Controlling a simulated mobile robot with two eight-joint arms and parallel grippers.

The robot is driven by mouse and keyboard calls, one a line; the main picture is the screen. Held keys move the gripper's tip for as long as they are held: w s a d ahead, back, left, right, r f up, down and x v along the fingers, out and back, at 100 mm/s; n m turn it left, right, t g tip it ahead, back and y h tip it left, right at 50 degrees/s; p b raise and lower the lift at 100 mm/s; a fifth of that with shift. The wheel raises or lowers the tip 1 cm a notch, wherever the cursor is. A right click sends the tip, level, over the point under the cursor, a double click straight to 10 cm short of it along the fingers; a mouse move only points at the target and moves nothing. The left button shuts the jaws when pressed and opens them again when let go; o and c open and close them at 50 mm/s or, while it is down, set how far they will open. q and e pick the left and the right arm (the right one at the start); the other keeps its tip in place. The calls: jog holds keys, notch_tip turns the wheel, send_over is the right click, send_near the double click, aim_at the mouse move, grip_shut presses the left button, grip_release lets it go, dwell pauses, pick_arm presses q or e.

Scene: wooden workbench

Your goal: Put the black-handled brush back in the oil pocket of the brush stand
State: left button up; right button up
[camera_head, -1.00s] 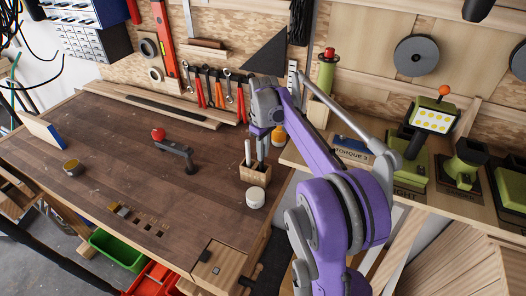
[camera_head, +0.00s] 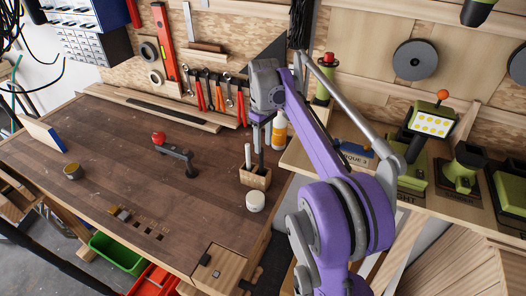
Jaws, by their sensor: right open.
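The brush stand (camera_head: 257,178) is a small wooden box near the right edge of the workbench. A pale-handled brush (camera_head: 248,156) stands upright in its left part. A dark upright handle (camera_head: 261,156), apparently the black-handled brush, stands in its right part; which pocket is oil cannot be read. My right gripper (camera_head: 262,122) is open above the stand, pointing down, with its fingertips around or just above the top of the dark handle. The exact gap is too small to tell. My left gripper is not in view.
A white round jar (camera_head: 255,201) stands just in front of the stand. An orange and white bottle (camera_head: 279,130) stands behind it. A red-knobbed lever fixture (camera_head: 176,152) is to the left. The bench (camera_head: 110,165) between has much free room.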

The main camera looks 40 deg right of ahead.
notch_tip(320, 180, up, 6)
jog(key=s+a+f+m+t, duration=0.1)
jog(key=s+a+f, duration=0.25)
jog(key=a, duration=0.35)
jog(key=s+a+f+t, duration=0.2)
jog(key=s+a, duration=0.3)
jog(key=a, duration=0.2)
jog(key=s+a+f+t, duration=0.1)
jog(key=s+a+f, duration=0.3)
jog(key=s+f, duration=0.2)
jog(key=s+a+f+m+t, duration=0.1)
jog(key=s+a+f, duration=0.3)
jog(key=s+f, duration=0.2)
jog(key=shift+s+a, duration=0.2)
jog(key=shift+s, duration=0.3)
